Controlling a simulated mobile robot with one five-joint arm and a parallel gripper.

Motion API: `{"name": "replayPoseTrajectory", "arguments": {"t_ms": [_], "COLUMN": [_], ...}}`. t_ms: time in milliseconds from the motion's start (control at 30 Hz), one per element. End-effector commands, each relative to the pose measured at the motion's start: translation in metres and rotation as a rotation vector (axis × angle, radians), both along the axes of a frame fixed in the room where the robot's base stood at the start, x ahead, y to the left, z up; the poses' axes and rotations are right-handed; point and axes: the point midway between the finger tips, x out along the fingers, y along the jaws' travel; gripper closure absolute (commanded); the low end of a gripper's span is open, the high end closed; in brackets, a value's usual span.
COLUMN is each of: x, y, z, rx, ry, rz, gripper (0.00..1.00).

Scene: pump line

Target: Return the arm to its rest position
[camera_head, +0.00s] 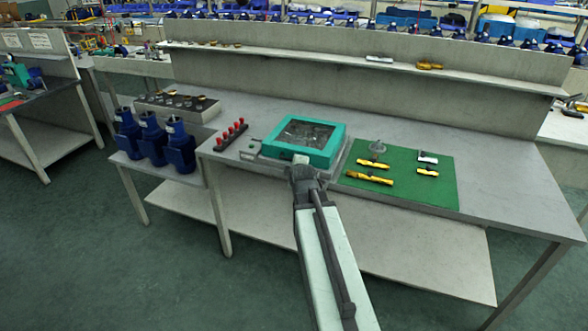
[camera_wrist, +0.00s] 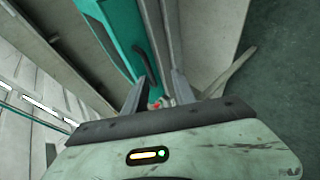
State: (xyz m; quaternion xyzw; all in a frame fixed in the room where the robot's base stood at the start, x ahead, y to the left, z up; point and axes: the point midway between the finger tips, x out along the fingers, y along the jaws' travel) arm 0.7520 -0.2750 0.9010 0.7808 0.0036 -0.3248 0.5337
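My arm reaches forward in the head view, its pale link running up from the bottom edge to the workbench (camera_head: 500,185). My gripper (camera_head: 301,160) is at the front edge of the teal-framed box (camera_head: 342,140); whether it touches cannot be told. In the wrist view my gripper (camera_wrist: 158,88) has its two dark fingers apart, with no held object clear between them. A small red and white spot shows low between the fingers, too small to identify. The teal frame also shows in the wrist view (camera_wrist: 108,32).
A green mat (camera_head: 408,193) with yellow-handled tools lies right of the box. A rack of red-topped pieces (camera_head: 231,135) stands left of it. Several blue pumps (camera_head: 153,140) stand on a lower side shelf. A raised shelf (camera_head: 470,77) runs along the back. Floor is open at front left.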

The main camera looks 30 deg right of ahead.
Motion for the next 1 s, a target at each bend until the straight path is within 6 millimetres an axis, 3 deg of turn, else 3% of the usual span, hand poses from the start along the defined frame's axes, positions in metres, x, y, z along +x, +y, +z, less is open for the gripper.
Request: {"name": "replayPoseTrajectory", "arguments": {"t_ms": [233, 333, 467, 567, 667, 700, 800, 900, 1000], "x": [0.001, 0.006, 0.024, 0.024, -0.001, -0.017, -0.075, -0.132, -0.167], "y": [0.002, 0.016, 0.075, 0.143, 0.207, 0.230, 0.270, 0.278, 0.278], "z": [0.000, 0.007, 0.030, 0.036, 0.020, 0.012, -0.013, -0.034, -0.039], "rx": [-0.001, -0.001, 0.000, 0.050, 0.227, 0.315, 0.537, 0.695, 0.767], "ry": [-0.001, -0.001, -0.001, 0.058, 0.197, 0.267, 0.470, 0.627, 0.701], "rz": [0.004, 0.023, 0.105, 0.174, 0.139, 0.093, -0.129, -0.438, -0.677], "gripper": [0.67, 0.67, 0.67, 0.67, 0.67, 0.67, 0.67, 0.67, 0.67]}}
